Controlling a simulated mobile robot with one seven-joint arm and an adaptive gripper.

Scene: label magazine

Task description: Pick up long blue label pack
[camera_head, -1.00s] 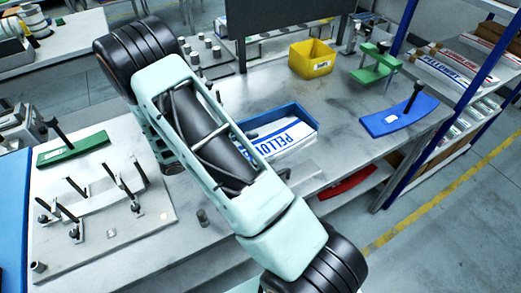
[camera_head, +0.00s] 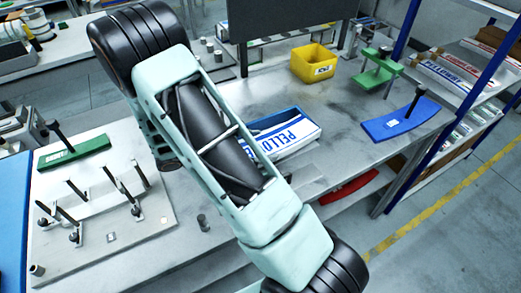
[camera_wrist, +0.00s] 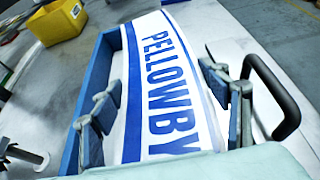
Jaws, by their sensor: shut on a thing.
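The long blue label pack (camera_wrist: 160,75) is white with blue stripes and the blue word PELLOWBY. In the wrist view it runs lengthwise between the two fingers of my gripper (camera_wrist: 162,88), which is shut on it. The blue tray (camera_wrist: 87,85) shows as a wall along the pack's left side. In the head view the pack (camera_head: 288,138) shows at the blue tray (camera_head: 303,112) on the bench, partly behind my arm. My gripper is hidden there. I cannot tell whether the pack is clear of the tray floor.
A yellow bin (camera_head: 313,64) stands behind the tray. A green stand (camera_head: 378,68) and a curved blue plate with a handle (camera_head: 400,120) are to the right. A fixture plate with several pegs (camera_head: 100,215) lies left. A shelf rack (camera_head: 455,75) stands at the far right.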

